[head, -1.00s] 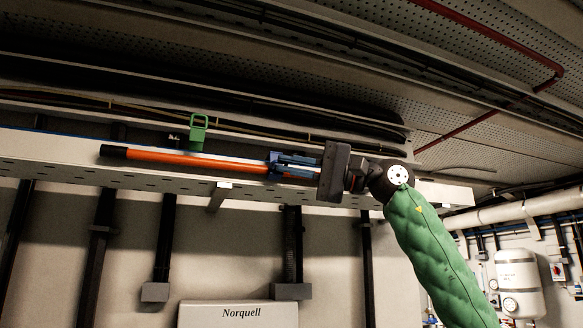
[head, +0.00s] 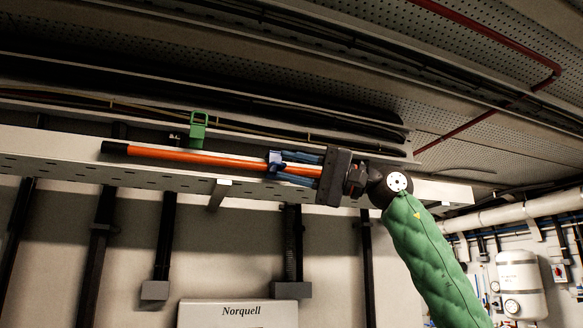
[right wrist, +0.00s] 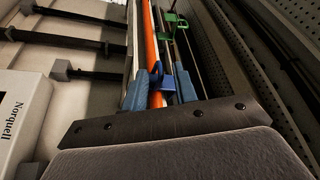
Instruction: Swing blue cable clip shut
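The blue cable clip (head: 274,161) sits at the orange cable (head: 200,158) on the tray's front edge. In the right wrist view the blue clip (right wrist: 167,84) shows beyond and between my fingertips; whether its loop is closed is too small to tell. My right gripper (head: 302,164) points left along the cable. Its two blue-grey fingers (right wrist: 160,90) are apart, one on each side of the orange cable (right wrist: 152,55), with the tips close to the clip. Contact cannot be told. My left gripper is not in view.
A green clip (head: 198,131) stands upright on the tray (head: 60,155) farther left, with its loop raised. Dark cables run behind along the tray. Dark vertical posts (head: 164,240) and a Norquell box (head: 238,314) are below. A perforated ceiling slopes above.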

